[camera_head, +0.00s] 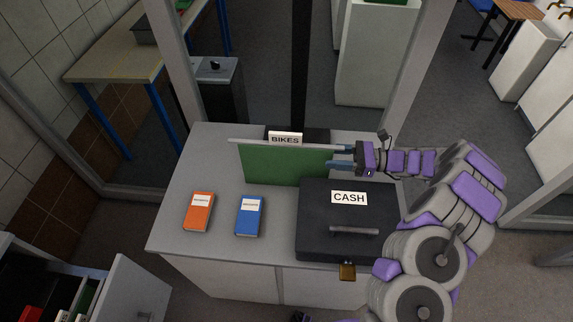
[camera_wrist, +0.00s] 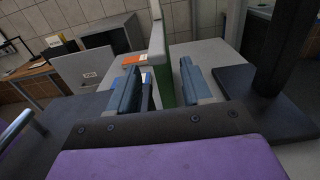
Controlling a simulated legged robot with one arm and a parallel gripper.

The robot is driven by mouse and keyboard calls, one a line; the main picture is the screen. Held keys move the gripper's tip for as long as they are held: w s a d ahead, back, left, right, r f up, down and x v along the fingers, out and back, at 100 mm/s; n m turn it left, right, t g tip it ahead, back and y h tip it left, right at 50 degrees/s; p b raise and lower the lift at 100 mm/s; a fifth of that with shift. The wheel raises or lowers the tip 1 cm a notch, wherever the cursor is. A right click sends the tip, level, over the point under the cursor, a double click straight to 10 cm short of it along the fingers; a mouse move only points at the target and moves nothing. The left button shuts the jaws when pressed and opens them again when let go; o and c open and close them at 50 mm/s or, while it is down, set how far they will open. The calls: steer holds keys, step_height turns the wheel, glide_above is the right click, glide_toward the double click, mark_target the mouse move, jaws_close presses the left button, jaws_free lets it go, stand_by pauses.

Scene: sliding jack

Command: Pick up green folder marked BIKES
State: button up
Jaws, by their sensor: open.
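The green folder (camera_head: 283,164) stands upright on its long edge on the grey counter. It has a pale top edge, and a white BIKES label (camera_head: 285,139) shows at that edge. My gripper (camera_head: 338,162) is at the folder's right end, with its blue fingers pointing left. In the wrist view the green folder (camera_wrist: 161,60) runs edge-on between the two fingers of my open gripper (camera_wrist: 160,88), one finger on each side. I cannot tell whether either finger touches it.
A black CASH box (camera_head: 318,220) lies in front of the folder's right part, below my arm. An orange book (camera_head: 199,213) and a blue book (camera_head: 249,218) lie at the front left of the counter (camera_head: 180,248). A black post (camera_head: 300,70) rises behind the folder.

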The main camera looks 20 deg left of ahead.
mark_target(318, 155)
steer(key=x, duration=0.5)
steer(key=shift+w+a+f+b, duration=0.1)
steer(key=shift+w+a+b, duration=0.15)
steer(key=shift+a+b, duration=0.1)
steer(key=shift+d, duration=0.5)
steer(key=c, duration=0.8)
steer(key=shift+a, duration=0.25)
jaws_close()
